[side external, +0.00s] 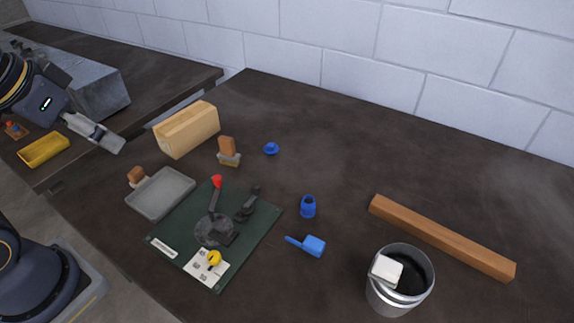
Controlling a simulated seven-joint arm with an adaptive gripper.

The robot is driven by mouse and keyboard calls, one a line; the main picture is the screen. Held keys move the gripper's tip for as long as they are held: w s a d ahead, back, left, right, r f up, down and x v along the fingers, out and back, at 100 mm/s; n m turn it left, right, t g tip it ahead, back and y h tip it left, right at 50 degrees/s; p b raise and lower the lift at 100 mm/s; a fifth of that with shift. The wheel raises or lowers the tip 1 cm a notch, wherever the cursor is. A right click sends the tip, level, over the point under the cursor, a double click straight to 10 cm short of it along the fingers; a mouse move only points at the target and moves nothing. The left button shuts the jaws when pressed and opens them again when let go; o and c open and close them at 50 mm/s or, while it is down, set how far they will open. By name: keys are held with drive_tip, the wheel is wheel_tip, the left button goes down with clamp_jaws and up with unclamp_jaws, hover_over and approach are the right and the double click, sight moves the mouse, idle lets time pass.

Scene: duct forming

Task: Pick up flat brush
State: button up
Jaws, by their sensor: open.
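Two brush-like items with brown wooden handles are in view, and I cannot tell for certain which is the flat brush. One (228,150) stands upright on the dark table, with a pale head at its base, in front of a tan block. The other (137,177) is at the left end of a grey tray, and its lower part is partly hidden. My gripper (118,146) is at the upper left, above the table's left edge, pointing down and right. It is open and empty, well apart from both items.
A green mat (262,218) holds dark tools. The grey tray (160,194) lies beside it. The tan block (187,129) stands behind. Blue items (308,207), a metal can (383,298) and a wooden bar (440,237) are to the right. The back right is clear.

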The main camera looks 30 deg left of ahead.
idle(0.5)
drive_tip(key=w+r+n+t, duration=0.1)
drive_tip(key=w+r+t, duration=0.1)
drive_tip(key=w+r, duration=0.35)
drive_tip(key=n+g, duration=0.1)
drive_tip(key=g, duration=0.2)
hover_over(224, 140)
drive_tip(key=s+d, duration=0.1)
drive_tip(key=s, duration=0.4)
wheel_tip(224, 140, down, 16)
drive_tip(key=shift+y, duration=0.4)
drive_tip(key=x, duration=1.1)
drive_tip(key=shift+s, duration=0.3)
drive_tip(key=x, duration=0.5)
drive_tip(key=shift+w+a+f, duration=0.1)
drive_tip(key=shift+w+f, duration=0.1)
drive_tip(key=shift+f, duration=0.1)
drive_tip(key=shift+c, duration=0.4)
